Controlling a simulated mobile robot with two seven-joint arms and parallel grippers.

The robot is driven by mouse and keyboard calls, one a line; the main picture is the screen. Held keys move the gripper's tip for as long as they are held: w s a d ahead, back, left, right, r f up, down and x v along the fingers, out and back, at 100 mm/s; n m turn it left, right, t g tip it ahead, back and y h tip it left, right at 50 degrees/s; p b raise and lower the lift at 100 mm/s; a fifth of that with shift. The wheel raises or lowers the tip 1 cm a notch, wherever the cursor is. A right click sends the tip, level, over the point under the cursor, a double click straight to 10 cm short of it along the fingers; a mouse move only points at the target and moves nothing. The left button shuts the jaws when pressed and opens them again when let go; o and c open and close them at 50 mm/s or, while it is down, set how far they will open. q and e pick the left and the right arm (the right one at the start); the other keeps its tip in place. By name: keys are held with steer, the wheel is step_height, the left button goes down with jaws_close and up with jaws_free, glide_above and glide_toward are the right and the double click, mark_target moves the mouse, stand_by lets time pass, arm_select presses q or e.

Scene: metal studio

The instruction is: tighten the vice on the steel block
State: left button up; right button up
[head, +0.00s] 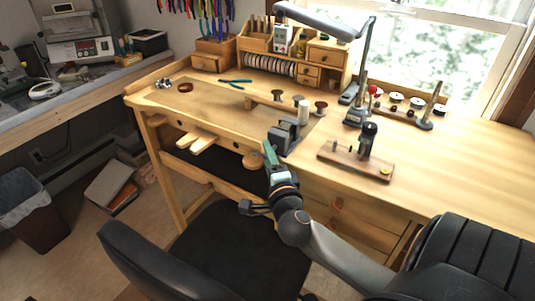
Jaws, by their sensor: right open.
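The dark grey vice (285,137) stands at the front edge of the wooden bench (460,165), near the middle. The steel block cannot be clearly told apart from the vice at this size, and how its jaws sit on it cannot be seen. My right gripper (268,152) is open at the front of the bench, just below and left of the vice. Whether it touches the vice or its handle cannot be told. The handle is not clearly visible. My left gripper is out of view.
A wooden board with a dark upright tool (367,139) stands right of the vice. A black chair (225,245) stands in front. The bench's right side is clear.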

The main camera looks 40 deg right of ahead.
steer(key=shift+w+d, duration=0.15)
steer(key=shift+w, duration=0.15)
steer(key=shift+c, duration=0.3)
jaws_close()
